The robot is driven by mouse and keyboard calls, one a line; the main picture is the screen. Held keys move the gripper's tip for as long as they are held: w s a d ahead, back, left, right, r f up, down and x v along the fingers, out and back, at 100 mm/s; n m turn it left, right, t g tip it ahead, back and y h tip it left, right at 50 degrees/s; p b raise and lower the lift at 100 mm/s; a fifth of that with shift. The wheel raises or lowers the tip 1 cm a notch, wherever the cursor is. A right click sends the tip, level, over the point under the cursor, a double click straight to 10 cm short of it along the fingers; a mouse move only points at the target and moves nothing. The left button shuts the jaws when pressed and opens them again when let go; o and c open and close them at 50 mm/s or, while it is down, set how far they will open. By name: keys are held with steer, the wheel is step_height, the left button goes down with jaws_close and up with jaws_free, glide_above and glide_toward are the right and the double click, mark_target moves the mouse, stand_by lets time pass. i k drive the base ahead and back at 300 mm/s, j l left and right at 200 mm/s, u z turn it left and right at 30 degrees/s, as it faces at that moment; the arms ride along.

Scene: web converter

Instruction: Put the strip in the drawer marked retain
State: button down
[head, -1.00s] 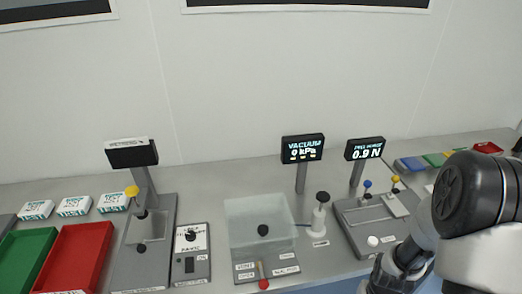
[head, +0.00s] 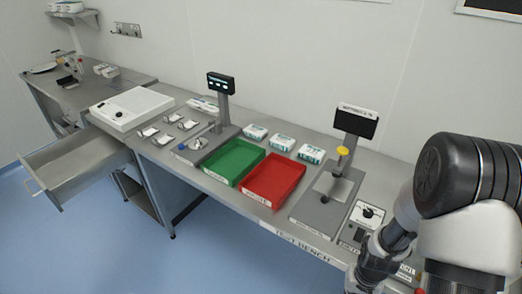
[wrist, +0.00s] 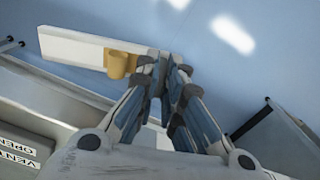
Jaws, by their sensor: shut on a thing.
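In the wrist view my gripper (wrist: 167,62) is shut, with its fingertips at the right end of a pale, flat strip (wrist: 75,47). The strip reaches out to the left over the blue floor and has a tan cylindrical piece (wrist: 117,65) on it near the fingers. The fingers hide the strip's right end. In the head view my arm is at the lower right, in front of the bench; the gripper's tips are out of that frame. A grey drawer (head: 85,157) stands pulled out at the left under the bench. I cannot read any marking on it.
The bench holds a green tray (head: 235,160), a red tray (head: 272,181), a white flat box (head: 131,106), small white boxes and a test device with a yellow knob (head: 343,151). VENT and OPEN labels (wrist: 17,150) show at the lower left of the wrist view. Blue floor in front is clear.

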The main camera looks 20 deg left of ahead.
mark_target(92, 159)
steer(key=i+j+u, duration=0.15)
steer(key=j+u, duration=0.15)
steer(key=j, duration=0.25)
steer(key=i+j+u, duration=0.35)
steer(key=j, duration=0.2)
steer(key=i+j+u, duration=0.15)
steer(key=j+u, duration=0.15)
steer(key=j, duration=0.2)
steer(key=i+j+u, duration=0.3)
steer(key=i+j, duration=0.4)
steer(key=i, duration=0.15)
steer(key=i+j, duration=0.85)
steer(key=i, duration=0.7)
steer(key=j+u, duration=0.05)
